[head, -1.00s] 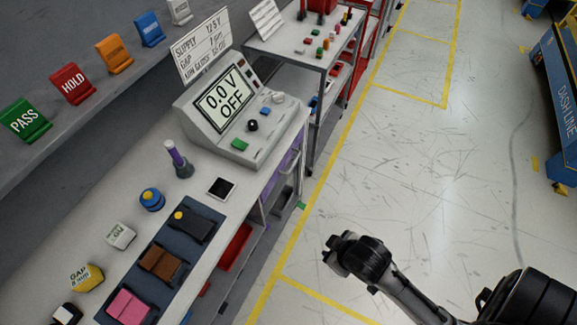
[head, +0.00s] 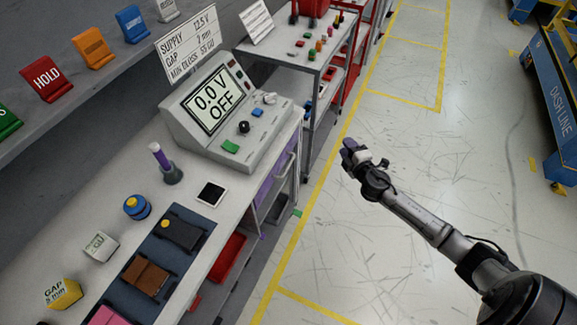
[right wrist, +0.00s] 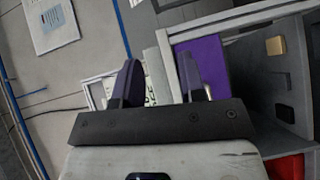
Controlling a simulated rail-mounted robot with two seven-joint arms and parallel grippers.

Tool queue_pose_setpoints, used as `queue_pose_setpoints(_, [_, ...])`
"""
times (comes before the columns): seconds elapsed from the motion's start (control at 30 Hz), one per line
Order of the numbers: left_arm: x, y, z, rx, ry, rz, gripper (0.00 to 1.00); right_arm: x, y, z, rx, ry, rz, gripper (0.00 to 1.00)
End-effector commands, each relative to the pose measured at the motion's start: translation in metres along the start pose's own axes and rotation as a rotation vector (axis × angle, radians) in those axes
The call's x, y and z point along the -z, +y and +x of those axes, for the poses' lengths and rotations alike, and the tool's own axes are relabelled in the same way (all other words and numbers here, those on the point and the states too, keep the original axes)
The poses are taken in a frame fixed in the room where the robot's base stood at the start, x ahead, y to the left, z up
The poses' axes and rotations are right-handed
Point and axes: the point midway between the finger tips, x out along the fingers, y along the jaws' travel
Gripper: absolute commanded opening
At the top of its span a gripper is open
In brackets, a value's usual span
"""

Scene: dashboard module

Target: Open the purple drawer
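The purple drawer (head: 270,187) is under the right end of the grey workbench, below the power supply, seen at a steep angle in the head view. It looks shut, with a pale bar handle (head: 284,170) on its front. A purple panel, likely the drawer front, also shows in the right wrist view (right wrist: 216,60), partly behind the right-hand finger. My right gripper (head: 349,150) is over the aisle, to the right of the drawer and apart from it. Its fingers (right wrist: 158,70) are spread with nothing held between them. My left gripper is not in view.
The power supply (head: 222,112) reads 0.0 V OFF on the bench (head: 140,195). A red bin (head: 228,257) sits on a lower shelf to the left of the drawer. A trolley (head: 290,50) stands beyond the bench. The floor (head: 400,130) around my right arm is clear.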

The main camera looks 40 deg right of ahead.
Motion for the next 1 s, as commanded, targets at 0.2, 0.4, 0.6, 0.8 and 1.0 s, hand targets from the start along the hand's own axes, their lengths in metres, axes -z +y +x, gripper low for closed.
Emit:
queue_pose_setpoints(0.2, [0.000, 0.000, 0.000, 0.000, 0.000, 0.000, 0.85, 0.036, -0.036, -0.008, 0.063, 0.374, -0.172, 0.37])
queue_pose_setpoints(0.4, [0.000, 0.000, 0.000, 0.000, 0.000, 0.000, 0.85, 0.071, -0.050, -0.029, 0.112, 0.636, -0.227, 0.37])
queue_pose_setpoints(0.6, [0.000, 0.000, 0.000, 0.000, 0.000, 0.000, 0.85, 0.086, -0.055, -0.041, 0.138, 0.753, -0.218, 0.37])
queue_pose_setpoints(0.8, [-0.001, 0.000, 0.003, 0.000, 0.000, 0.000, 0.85, 0.101, -0.059, -0.029, 0.140, 0.766, -0.208, 0.37])
queue_pose_setpoints(1.0, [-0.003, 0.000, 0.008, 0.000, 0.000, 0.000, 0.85, 0.126, -0.066, -0.002, 0.139, 0.766, -0.208, 0.37])
